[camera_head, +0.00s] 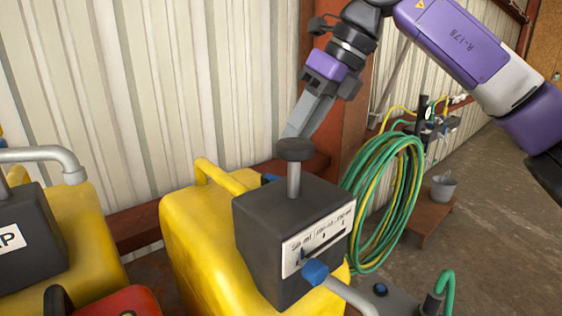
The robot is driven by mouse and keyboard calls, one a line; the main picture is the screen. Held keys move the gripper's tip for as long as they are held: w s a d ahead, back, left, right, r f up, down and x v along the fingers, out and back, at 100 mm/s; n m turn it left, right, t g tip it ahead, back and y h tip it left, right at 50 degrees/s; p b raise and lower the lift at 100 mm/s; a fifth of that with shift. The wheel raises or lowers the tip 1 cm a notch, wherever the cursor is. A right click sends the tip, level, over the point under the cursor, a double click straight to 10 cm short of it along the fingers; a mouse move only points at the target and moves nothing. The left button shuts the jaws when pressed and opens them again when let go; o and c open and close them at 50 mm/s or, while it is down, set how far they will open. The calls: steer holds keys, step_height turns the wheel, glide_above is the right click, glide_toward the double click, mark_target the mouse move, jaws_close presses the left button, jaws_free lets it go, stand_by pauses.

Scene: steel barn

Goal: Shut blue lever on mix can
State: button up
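A yellow can (193,240) with a handle stands in the middle, carrying a black box (275,235) with a white scale plate (318,243). No label reading "mix" is visible. A blue part (315,272) sits at the root of a grey spout below the scale. Another blue part (270,179) shows partly behind the box; I cannot tell which is the lever. My gripper (296,129) points down and left, just above or behind the box's black knob (295,149). The knob hides its tips, so contact and finger gap are unclear.
Another yellow can (78,232) with a black box and grey pipe stands at left. A red item (125,302) lies in front. A green and yellow hose coil (385,200) hangs at right near a grey bucket (442,187). A corrugated wall is behind.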

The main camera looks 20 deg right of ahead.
steer(key=shift+s+d+f+p+x, duration=0.1)
steer(key=shift+s+d+p+x, duration=0.1)
steer(key=shift+x, duration=1.1)
steer(key=shift+s+d+f+p+x, duration=0.1)
steer(key=shift+s+f+p+x, duration=0.05)
steer(key=shift+x, duration=1.15)
steer(key=shift+s+d+f+p+x, duration=0.1)
steer(key=shift+s+d+p+x, duration=0.1)
steer(key=shift+x, duration=1.1)
jaws_close()
